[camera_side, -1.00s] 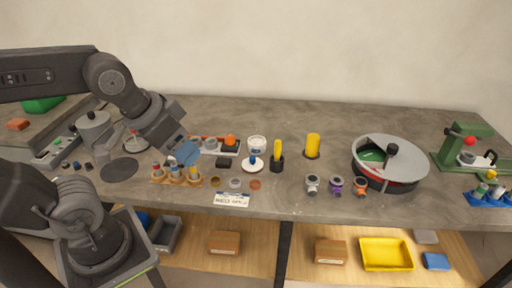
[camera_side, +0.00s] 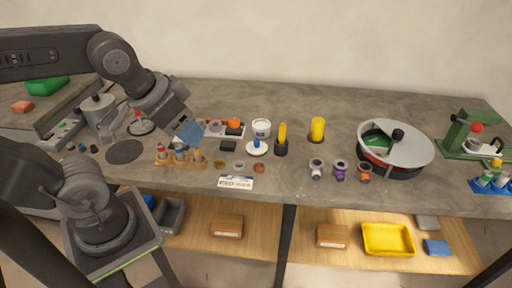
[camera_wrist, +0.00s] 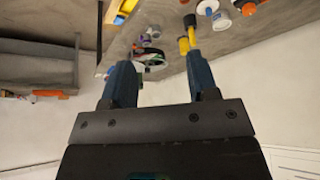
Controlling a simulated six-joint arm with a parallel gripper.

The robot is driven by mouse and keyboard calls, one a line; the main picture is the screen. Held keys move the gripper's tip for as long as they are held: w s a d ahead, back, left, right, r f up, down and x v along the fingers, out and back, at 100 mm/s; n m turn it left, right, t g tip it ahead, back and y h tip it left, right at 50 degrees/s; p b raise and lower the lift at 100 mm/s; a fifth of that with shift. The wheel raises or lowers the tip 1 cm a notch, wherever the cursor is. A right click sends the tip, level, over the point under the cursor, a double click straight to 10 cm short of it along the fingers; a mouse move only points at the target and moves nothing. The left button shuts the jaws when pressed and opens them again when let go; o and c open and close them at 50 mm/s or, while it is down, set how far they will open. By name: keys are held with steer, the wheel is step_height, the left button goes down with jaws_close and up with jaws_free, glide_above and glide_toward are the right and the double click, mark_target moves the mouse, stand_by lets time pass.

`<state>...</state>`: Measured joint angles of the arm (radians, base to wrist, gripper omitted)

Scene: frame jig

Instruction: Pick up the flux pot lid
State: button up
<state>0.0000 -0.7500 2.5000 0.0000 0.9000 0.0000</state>
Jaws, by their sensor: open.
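The flux pot lid, a white disc with a blue knob (camera_side: 256,146), lies on the bench just in front of the white flux pot (camera_side: 261,127). In the wrist view, the blue-and-white lid (camera_wrist: 207,6) is at the top edge, close to the white pot (camera_wrist: 221,20). My gripper (camera_side: 189,131) is to the left of the lid, above the bench over the bottle rack. Its blue fingers (camera_wrist: 160,65) are apart with nothing between them. In the side view the fingers overlap, and their gap is hidden.
A yellow-handled tool in a black holder (camera_side: 281,142) stands right of the lid. A tray with an orange-topped part (camera_side: 234,124) is to its left. A bottle rack (camera_side: 180,163) sits below my gripper. A round lidded drum (camera_side: 412,145) stands farther right.

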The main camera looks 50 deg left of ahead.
steer(key=m+g, duration=0.6)
steer(key=m, duration=0.9)
glide_above(257, 140)
step_height(257, 140, down, 20)
steer(key=shift+s+f, duration=0.1)
steer(key=shift+f, duration=3.05)
